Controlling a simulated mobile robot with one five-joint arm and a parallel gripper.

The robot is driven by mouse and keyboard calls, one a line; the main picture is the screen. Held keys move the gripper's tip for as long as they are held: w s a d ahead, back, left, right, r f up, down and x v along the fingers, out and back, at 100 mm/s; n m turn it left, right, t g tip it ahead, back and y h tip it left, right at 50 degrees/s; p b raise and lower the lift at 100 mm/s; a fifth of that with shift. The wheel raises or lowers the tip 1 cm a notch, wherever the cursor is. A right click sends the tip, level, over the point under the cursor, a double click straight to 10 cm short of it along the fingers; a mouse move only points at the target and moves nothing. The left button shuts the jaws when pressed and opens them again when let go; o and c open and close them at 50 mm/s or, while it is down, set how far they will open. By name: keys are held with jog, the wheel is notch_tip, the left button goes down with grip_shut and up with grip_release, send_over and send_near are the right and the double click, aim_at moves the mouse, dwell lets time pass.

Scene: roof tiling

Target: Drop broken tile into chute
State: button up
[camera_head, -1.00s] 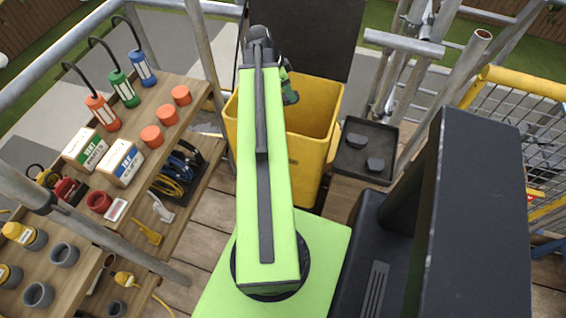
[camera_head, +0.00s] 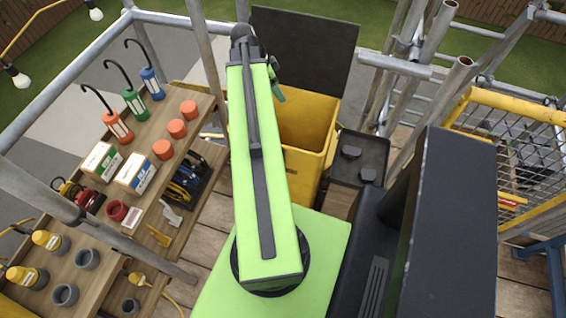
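A yellow open-topped bin (camera_head: 302,167), which looks like the chute, stands just beyond my base. A dark panel (camera_head: 305,48) rises upright behind it. My green arm stretches away over the bin's left side, and its far end is near the bin's back left corner. A small dark green part of my wrist shows to the right of the arm. My gripper's fingers are hidden behind the arm, so I cannot see whether they hold anything. No broken tile is visible that I can make out.
A black tray (camera_head: 345,180) with two dark knob-like pieces sits right of the bin. Wooden shelves (camera_head: 150,185) with lamps, orange cups and boxes stand at left. Grey scaffold poles (camera_head: 428,85) and a yellow mesh barrier (camera_head: 520,140) stand at right.

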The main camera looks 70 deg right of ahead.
jog(key=p+v, duration=0.4)
jog(key=v, duration=0.2)
dwell(0.4)
jog(key=w+a+f+n+t+b, duration=0.25)
jog(key=w+a+n, duration=1.15)
jog(key=w+a, duration=0.9)
jog(key=w+a+f+n+y, duration=0.1)
jog(key=a+n, duration=0.3)
jog(key=a, duration=0.6)
jog(key=w+a+n+y, duration=0.1)
jog(key=w+a+n, duration=0.2)
jog(key=a, duration=0.7)
jog(key=w+a+f+n+b, duration=0.1)
jog(key=w+a+n, duration=0.1)
jog(key=a+n, duration=0.5)
jog(key=a+t, duration=0.1)
jog(key=a, duration=0.2)
jog(key=shift+w+f+y, duration=0.35)
jog(key=shift+y, duration=0.05)
